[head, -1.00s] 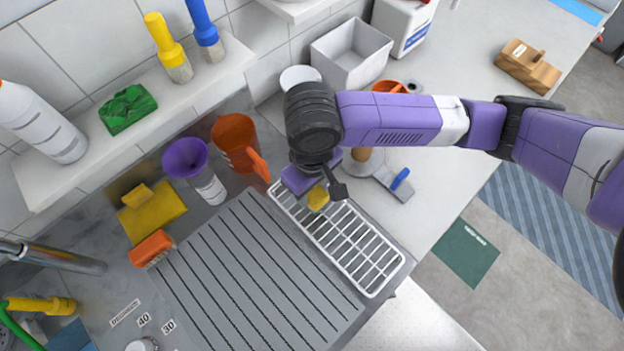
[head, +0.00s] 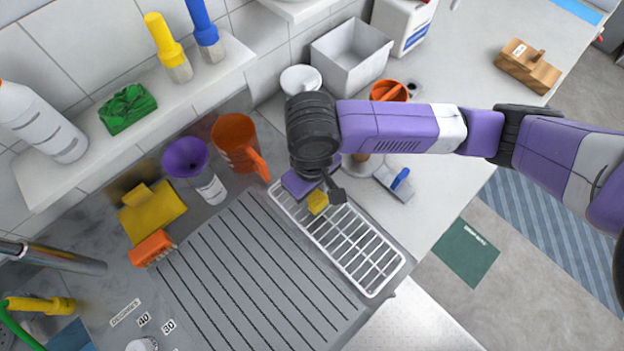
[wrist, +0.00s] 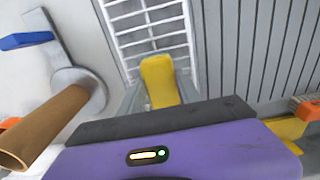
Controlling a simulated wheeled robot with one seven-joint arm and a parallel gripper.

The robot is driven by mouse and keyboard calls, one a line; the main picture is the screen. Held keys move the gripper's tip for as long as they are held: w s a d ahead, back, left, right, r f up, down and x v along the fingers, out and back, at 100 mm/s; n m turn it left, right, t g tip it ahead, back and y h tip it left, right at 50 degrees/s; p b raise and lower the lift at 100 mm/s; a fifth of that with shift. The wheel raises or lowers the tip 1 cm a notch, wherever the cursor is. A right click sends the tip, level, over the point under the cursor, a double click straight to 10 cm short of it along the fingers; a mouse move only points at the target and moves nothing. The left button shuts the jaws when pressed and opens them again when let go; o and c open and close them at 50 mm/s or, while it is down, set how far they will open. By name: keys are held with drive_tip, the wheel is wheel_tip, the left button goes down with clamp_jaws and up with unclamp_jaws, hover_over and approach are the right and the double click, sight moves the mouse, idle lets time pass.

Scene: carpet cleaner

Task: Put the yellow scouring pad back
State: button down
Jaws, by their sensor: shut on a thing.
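The yellow scouring pad (head: 317,201) is a small yellow block between the fingers of my gripper (head: 325,199). My gripper is shut on it and points down over the upper left end of a white wire rack (head: 362,248). In the wrist view the pad (wrist: 158,82) stands out between the fingers, with the bars of the rack (wrist: 150,30) behind it. I cannot tell whether the pad touches the rack or hangs just above it. Part of the rack's upper end is hidden by my gripper.
A grey ribbed draining board (head: 255,275) lies left of the rack. An orange jug (head: 234,142) and a purple funnel on a bottle (head: 188,160) stand behind it. A blue-handled scraper (head: 397,182) lies right of my gripper. A white bin (head: 352,60) stands behind.

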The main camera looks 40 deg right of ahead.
drive_tip(key=shift+f, duration=0.2)
idle(0.3)
drive_tip(key=c, duration=0.7)
unclamp_jaws()
drive_tip(key=shift+c, duration=0.2)
drive_tip(key=shift+r, duration=0.1)
wheel_tip(320, 180, up, 8)
drive_tip(key=shift+f, duration=0.2)
